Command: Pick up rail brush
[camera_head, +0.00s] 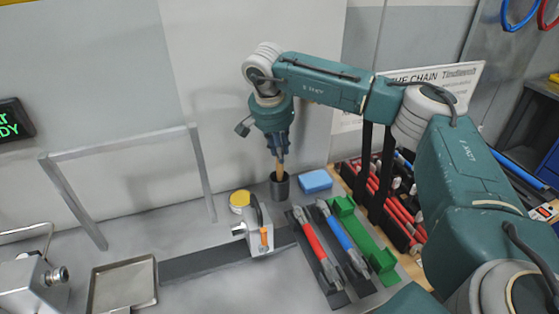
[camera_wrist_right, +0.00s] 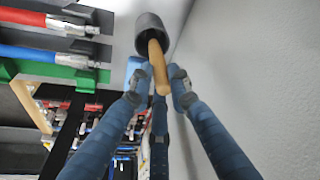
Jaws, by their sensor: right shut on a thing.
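The rail brush's tan wooden handle (camera_head: 279,167) points up out of a dark round cup (camera_head: 280,190) by the back wall. My right gripper (camera_head: 278,156) comes down from above and is shut on the handle's upper part. In the right wrist view the handle (camera_wrist_right: 158,68) lies between my blue fingers (camera_wrist_right: 160,82), with its lower end inside the cup (camera_wrist_right: 150,36). The brush's lower part is hidden in the cup. My left gripper is not in either view.
A yellow-lidded jar (camera_head: 239,200) and a blue block (camera_head: 315,181) flank the cup. In front are a grey clamp device (camera_head: 258,228), red (camera_head: 315,245) and blue (camera_head: 343,238) tools, and a green holder (camera_head: 365,240). A metal tray (camera_head: 95,292) lies at left.

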